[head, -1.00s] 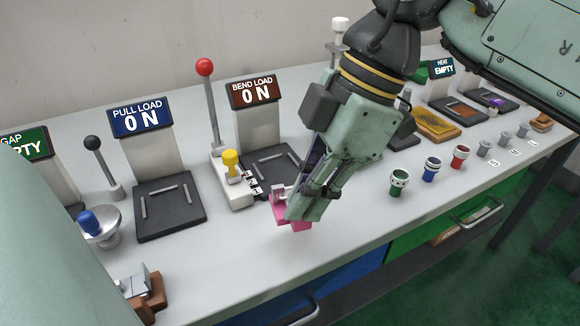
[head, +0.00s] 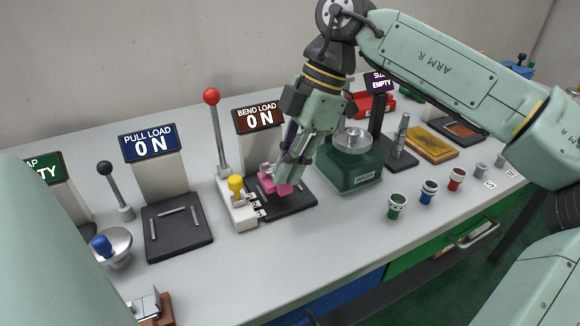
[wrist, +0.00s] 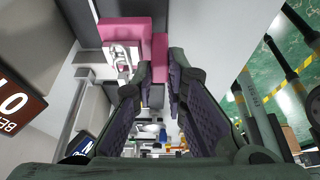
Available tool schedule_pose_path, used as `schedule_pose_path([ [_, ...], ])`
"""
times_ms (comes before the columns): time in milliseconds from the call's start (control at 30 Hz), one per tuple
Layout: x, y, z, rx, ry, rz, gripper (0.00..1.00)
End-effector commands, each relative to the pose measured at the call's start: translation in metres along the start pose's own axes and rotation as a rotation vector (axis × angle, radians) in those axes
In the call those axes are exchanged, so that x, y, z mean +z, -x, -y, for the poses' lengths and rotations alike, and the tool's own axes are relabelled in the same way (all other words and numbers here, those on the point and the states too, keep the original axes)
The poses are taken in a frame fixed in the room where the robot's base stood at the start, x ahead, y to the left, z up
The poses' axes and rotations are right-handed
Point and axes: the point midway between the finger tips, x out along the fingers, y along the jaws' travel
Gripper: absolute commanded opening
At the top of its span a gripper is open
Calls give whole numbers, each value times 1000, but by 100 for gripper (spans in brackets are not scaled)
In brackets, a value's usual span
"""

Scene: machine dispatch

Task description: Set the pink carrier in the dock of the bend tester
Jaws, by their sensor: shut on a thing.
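The pink carrier (head: 272,181) is in my gripper (head: 287,182), over the dark dock (head: 297,200) of the bend tester (head: 258,126). In the wrist view the carrier (wrist: 125,30) shows at the top, with a pale metal piece on it, and my gripper (wrist: 158,75) has its fingers closed on its pink grip. The bend tester's sign reads BEND LOAD 0 N. My fingers hide part of the carrier and dock. I cannot tell whether the carrier touches the dock plate.
A white block with a yellow knob (head: 236,186) and a red-balled lever (head: 211,97) stand left of the dock. A green machine (head: 350,168) stands close on the right. The pull tester's dock (head: 177,230) is empty. Small coloured cups (head: 397,205) line the front right.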

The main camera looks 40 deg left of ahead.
Motion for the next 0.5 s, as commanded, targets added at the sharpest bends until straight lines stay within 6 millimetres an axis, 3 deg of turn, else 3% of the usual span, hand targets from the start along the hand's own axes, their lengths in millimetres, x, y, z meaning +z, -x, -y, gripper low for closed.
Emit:
schedule_pose_path([
  [167, 9, 4, -12, -1, 1, -3, 0],
  [333, 20, -19, -12, -2, 2, -3, 0],
  [500, 25, -30, -13, 2, 1, 0, 0],
])
